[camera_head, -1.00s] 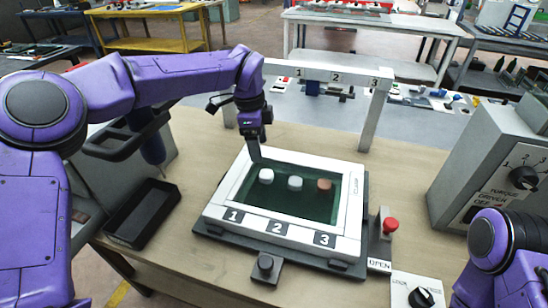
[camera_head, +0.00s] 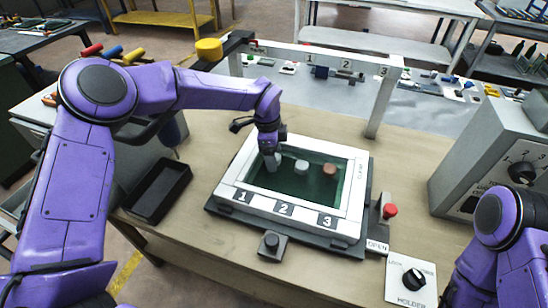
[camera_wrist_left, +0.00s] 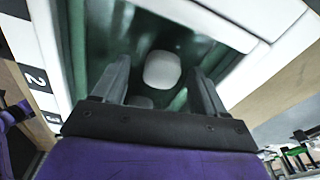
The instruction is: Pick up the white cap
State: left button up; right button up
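In the left wrist view this white cap (camera_wrist_left: 161,70) lies between the two open fingers (camera_wrist_left: 160,85), with gaps on both sides. Another pale cap (camera_wrist_left: 140,102) is partly hidden by the gripper body. My right gripper is out of view.
A black tray (camera_head: 158,192) sits left of the frame. A red button (camera_head: 390,210), an OPEN label and a holder switch (camera_head: 414,279) are to the right. A grey control box (camera_head: 490,150) stands at far right. A numbered white gantry (camera_head: 380,95) spans behind.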

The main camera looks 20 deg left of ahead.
pick_arm(q)
jog(key=shift+w, duration=0.1)
jog(key=c, duration=1.1)
jog(key=shift+o, duration=0.2)
